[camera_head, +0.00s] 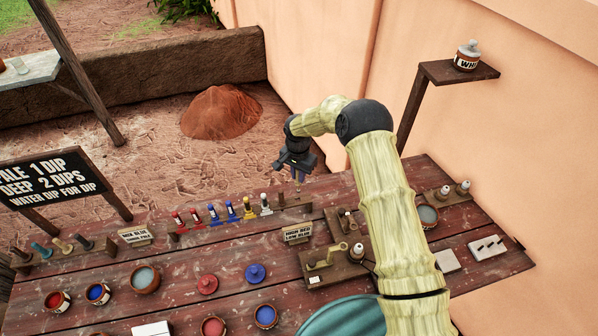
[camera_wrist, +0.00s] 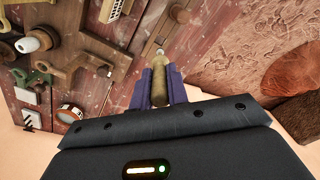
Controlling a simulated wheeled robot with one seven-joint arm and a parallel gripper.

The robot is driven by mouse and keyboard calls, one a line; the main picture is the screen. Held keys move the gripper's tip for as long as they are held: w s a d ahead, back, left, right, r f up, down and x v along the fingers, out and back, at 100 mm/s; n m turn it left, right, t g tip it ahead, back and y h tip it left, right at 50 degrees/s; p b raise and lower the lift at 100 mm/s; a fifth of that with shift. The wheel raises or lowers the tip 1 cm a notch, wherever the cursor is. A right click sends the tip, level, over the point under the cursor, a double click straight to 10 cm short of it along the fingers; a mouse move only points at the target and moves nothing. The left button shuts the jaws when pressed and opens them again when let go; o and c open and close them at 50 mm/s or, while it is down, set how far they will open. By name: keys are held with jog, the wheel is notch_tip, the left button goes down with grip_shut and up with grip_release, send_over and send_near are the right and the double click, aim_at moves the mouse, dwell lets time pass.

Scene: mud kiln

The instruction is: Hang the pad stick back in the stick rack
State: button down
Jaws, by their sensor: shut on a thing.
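My gripper (camera_head: 296,172) is over the back edge of the plank table, shut on a thin tan stick with a pale tip, the pad stick (camera_wrist: 160,72). In the wrist view the stick stands between the purple fingers of my gripper (camera_wrist: 162,86), its tip pointing away from my palm. In the head view, a low wooden rack (camera_head: 224,222) holds a row of red, blue, yellow and white sticks. Its bare right end is near and below my gripper. Whether the stick tip touches anything I cannot tell.
Another rack (camera_head: 62,256) with several sticks stands at the left. A small sign (camera_head: 297,235) and a wooden stand (camera_head: 330,262) are right of the middle. Paint pots, such as the blue one (camera_head: 98,293), fill the front. The wall bounds the right.

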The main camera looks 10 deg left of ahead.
aim_at(298, 191)
jog(key=f, duration=0.1)
jog(key=f+b, duration=0.1)
jog(key=f, duration=0.1)
jog(key=shift+s+a, duration=0.2)
jog(key=shift+w+d+f, duration=0.15)
jog(key=shift+f, duration=0.3)
jog(key=shift+s+b, duration=0.25)
jog(key=shift+b, duration=0.05)
jog(key=shift+w+b, duration=0.15)
jog(key=shift+b, duration=0.2)
jog(key=shift+b, duration=0.3)
dwell(0.5)
jog(key=shift+f+b, duration=2.9)
jog(key=shift+b, duration=0.05)
dwell(1.5)
jog(key=c, duration=0.8)
grip_release()
